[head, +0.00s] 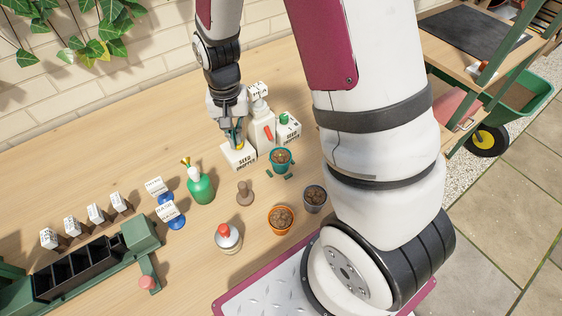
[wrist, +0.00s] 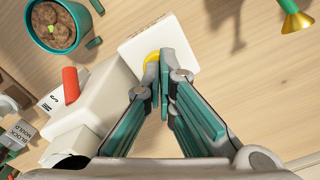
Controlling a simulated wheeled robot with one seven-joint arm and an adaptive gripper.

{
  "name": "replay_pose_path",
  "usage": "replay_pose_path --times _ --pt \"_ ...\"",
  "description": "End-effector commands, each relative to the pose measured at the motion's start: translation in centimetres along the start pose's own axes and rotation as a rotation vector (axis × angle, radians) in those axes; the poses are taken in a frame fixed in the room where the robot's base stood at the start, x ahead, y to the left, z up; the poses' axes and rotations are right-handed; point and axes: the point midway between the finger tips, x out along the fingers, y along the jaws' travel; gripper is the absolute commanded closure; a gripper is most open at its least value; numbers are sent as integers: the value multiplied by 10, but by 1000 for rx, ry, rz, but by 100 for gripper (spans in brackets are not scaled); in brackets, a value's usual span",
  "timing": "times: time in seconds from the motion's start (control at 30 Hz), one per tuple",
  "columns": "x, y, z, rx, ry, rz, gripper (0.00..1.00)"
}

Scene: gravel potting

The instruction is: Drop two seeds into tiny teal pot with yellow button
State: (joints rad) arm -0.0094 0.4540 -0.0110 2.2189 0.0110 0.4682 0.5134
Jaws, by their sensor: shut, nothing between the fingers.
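The tiny teal pot (head: 280,161) stands on the bench with brown round lumps in it. In the wrist view the teal pot (wrist: 57,48) shows a small yellow-green speck among the lumps. The white seed dropper box (head: 236,160) stands to the left of the pot. Its yellow button (wrist: 152,58) is partly hidden behind my fingertips. My gripper (wrist: 164,75) is shut and empty, pointing down at the button; I cannot tell whether it touches. In the head view my gripper (head: 238,146) is right above the box.
A white dispenser with a red lever (head: 268,131) stands close beside the box, and a green-topped white box (head: 288,128) behind it. Green bits lie by the teal pot.

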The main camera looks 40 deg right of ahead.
Motion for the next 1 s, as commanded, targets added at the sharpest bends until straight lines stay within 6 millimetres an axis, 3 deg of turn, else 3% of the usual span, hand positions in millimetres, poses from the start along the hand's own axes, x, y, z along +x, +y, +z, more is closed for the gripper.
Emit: replay_pose_path --times 0.47,1.0 --pt "6 0 0 0 -1 1 100" --pt "-20 0 1 0 0 0 100"
